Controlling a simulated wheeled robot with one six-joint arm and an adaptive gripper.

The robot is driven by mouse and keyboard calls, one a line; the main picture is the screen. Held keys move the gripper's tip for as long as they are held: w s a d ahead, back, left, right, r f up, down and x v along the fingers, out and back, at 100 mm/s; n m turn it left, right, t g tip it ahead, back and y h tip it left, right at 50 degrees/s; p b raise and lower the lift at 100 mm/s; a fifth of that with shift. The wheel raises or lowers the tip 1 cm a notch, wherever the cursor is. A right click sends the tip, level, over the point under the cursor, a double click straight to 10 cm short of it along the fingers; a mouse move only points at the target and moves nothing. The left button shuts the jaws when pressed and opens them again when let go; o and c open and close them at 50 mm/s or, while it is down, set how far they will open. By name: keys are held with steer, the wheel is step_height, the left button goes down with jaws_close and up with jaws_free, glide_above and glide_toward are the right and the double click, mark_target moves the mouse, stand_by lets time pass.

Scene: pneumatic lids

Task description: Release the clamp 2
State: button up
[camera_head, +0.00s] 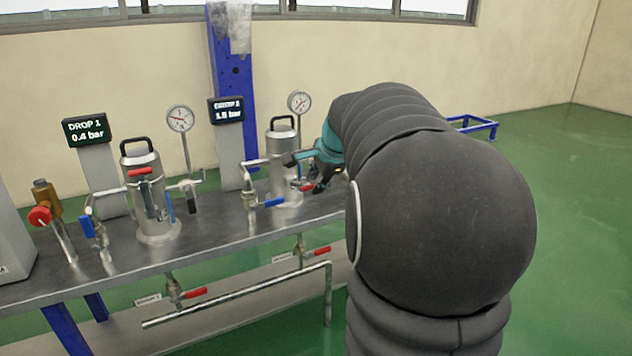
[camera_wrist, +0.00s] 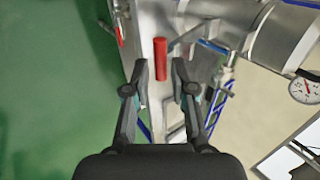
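In the wrist view my gripper (camera_wrist: 161,72) is open, with one finger on each side of a red handle (camera_wrist: 160,58). The handle lies between or just beyond the fingertips, with a gap on both sides. I cannot tell for sure whether this red handle belongs to clamp 2 or a valve.
The first vessel (camera_head: 150,195) stands left, with a red-handled clamp (camera_head: 140,172). Displays (camera_head: 86,129), gauges (camera_head: 180,118) and piping with blue and red valve levers crowd the metal bench (camera_head: 60,280). Open green floor (camera_head: 575,210) lies right.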

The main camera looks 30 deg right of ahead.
steer(key=v, duration=1.1)
steer(key=shift+r, duration=0.2)
steer(key=shift+s, duration=0.1)
steer(key=s+a+f+n+g+p, duration=0.2)
steer(key=s+a+f+n, duration=0.45)
steer(key=f+n, duration=0.25)
steer(key=s+a+n+p, duration=0.7)
steer(key=s+a+n, duration=0.2)
steer(key=s+a, duration=0.5)
steer(key=shift+a+n+t, duration=0.3)
steer(key=shift+a+n, duration=0.1)
steer(key=shift+a, duration=0.75)
steer(key=shift+r, duration=0.1)
